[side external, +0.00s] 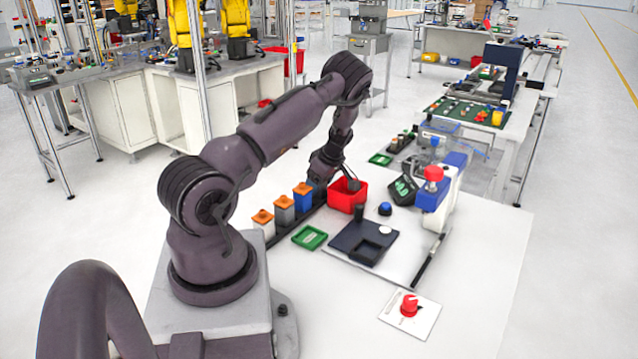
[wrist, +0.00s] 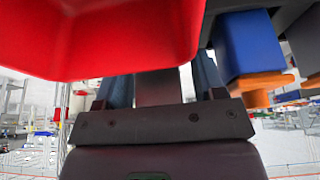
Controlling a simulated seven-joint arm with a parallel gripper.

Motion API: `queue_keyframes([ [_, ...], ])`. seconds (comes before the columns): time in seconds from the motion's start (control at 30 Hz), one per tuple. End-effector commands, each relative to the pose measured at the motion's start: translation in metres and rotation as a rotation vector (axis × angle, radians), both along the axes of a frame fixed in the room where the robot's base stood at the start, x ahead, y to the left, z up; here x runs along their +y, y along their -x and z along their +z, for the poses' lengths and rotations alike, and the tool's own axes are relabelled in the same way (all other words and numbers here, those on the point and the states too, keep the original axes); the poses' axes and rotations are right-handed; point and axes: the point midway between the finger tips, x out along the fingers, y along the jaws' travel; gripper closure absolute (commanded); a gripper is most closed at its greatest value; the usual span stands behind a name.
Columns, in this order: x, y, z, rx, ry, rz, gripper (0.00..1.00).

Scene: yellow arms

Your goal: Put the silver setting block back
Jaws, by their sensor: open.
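A grey block with an orange top (side external: 284,209) stands upright in a dark rack (side external: 313,214), between a white block (side external: 263,223) and a blue block (side external: 303,196), both also orange-topped. It is the only silver-looking block I can make out. My gripper (side external: 321,184) is low beside the red bin (side external: 347,196), just behind the blue block. In the wrist view my gripper (wrist: 157,84) is open, its fingers apart on either side of a dark surface. There the red bin (wrist: 110,40) fills the upper left and the blue block (wrist: 248,48) is at right.
A green tray (side external: 309,237) lies in front of the rack. A dark fixture plate (side external: 363,243), a blue button (side external: 385,208) and a blue-white press with a red knob (side external: 440,190) stand to the right. A red rotary switch (side external: 409,305) is near the front.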

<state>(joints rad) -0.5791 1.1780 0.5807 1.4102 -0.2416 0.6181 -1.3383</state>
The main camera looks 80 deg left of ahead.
Motion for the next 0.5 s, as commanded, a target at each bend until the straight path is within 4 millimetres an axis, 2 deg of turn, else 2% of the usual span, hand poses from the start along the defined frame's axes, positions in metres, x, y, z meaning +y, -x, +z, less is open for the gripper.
queue_keyframes([
  [0.17, -0.006, -0.007, 0.022, -0.001, -0.002, -0.002, 0.36],
  [0.5, -0.026, -0.026, 0.088, -0.003, -0.001, -0.001, 0.36],
])
